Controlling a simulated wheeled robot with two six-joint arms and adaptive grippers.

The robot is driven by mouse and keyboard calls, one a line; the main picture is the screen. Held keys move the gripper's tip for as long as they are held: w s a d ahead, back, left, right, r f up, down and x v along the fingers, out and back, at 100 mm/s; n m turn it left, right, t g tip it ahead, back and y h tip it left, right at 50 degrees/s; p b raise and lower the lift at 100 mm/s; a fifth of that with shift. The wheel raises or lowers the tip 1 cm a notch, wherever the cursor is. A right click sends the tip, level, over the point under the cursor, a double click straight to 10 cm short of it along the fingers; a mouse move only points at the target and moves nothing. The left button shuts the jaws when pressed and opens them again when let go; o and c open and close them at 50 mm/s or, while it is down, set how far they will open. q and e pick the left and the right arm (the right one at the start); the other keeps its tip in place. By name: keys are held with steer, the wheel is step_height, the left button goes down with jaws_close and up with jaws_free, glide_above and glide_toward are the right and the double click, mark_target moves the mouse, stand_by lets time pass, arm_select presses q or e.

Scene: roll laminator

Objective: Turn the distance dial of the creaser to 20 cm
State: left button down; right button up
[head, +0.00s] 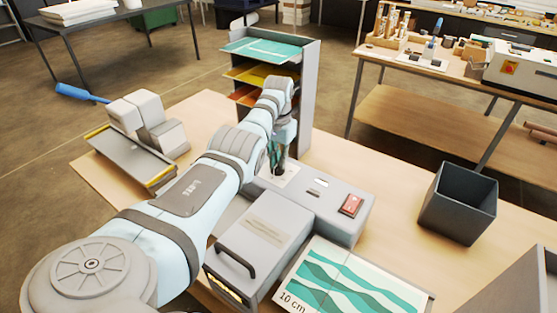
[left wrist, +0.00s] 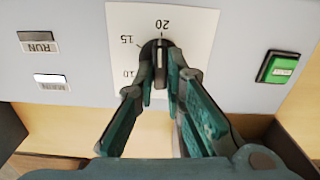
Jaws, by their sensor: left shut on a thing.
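The creaser (head: 335,225) is a grey machine on the wooden table in the head view. Its distance dial (left wrist: 160,52) is a dark knob on a white scale plate (left wrist: 190,25) in the left wrist view. The plate shows 10, 15 and 20, and the knob's pale mark points about at the 20. My left gripper (left wrist: 158,75) is shut on the knob, a finger on each side. In the head view my left gripper (head: 278,165) reaches down to the plate, and the knob is mostly hidden there. My right gripper is not in view.
Beside the dial are RUN and MAIN indicators (left wrist: 52,82) and a green switch (left wrist: 278,67); a red switch (head: 351,205) shows in the head view. A paper shelf (head: 308,90) stands behind, a dark bin (head: 457,205) right, a wavy-patterned "10 cm" sheet (head: 345,285) in front.

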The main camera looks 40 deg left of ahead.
arm_select(q)
steer(key=shift+d+f+m, duration=0.1)
steer(key=shift+m, duration=0.4)
steer(key=c, duration=1.7)
jaws_free()
steer(key=shift+o, duration=0.2)
step_height(320, 180, up, 12)
